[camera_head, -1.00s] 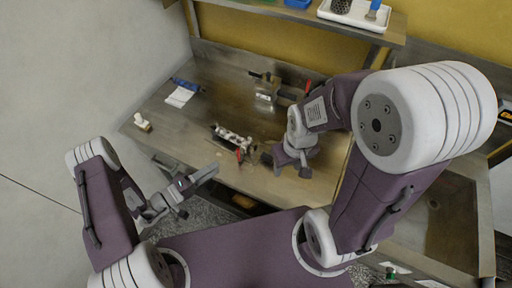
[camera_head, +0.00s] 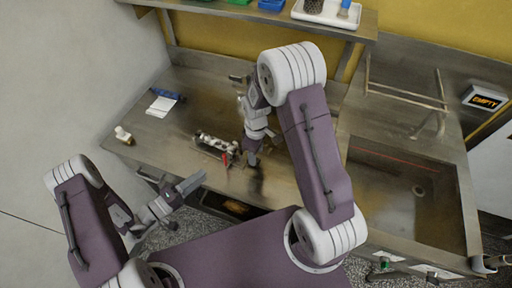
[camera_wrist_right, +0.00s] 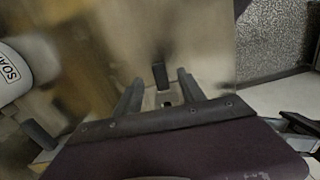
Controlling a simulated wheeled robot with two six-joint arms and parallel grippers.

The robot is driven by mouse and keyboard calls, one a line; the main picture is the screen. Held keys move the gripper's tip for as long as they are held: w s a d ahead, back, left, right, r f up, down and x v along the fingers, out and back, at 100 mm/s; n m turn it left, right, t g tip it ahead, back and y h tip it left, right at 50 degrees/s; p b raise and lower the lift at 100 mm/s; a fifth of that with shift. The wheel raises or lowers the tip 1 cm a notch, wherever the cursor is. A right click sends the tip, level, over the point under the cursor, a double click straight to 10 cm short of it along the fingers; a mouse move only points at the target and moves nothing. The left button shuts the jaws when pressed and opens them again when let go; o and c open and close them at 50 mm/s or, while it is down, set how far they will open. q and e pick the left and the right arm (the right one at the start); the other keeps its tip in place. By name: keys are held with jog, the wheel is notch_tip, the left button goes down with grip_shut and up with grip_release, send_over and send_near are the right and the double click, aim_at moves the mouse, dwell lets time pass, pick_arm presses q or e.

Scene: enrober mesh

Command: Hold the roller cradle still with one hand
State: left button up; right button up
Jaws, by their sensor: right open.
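The roller cradle (camera_head: 211,144), a row of whitish rollers with a red part at its right end, rests on the steel bench. My right gripper (camera_head: 251,158) is over the bench just right of the cradle, apart from it. In the right wrist view its two fingers (camera_wrist_right: 161,95) are spread over bare steel, with a small dark block between them that I cannot identify. The cradle is not recognizable there. My left gripper (camera_head: 185,190) is at the bench's front edge, lower left of the cradle; its jaw opening is unclear.
A white cloth or paper (camera_head: 160,106) and a small whitish item (camera_head: 123,135) lie on the bench's left. A sink basin (camera_head: 410,195) is at right. A shelf with a white tray (camera_head: 326,12) is at the back. A white object lettered "SOA" (camera_wrist_right: 12,72) shows at the wrist view's left.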

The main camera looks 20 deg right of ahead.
notch_tip(320, 180, down, 5)
jog(key=shift+f, duration=0.1)
grip_shut()
dwell(2.0)
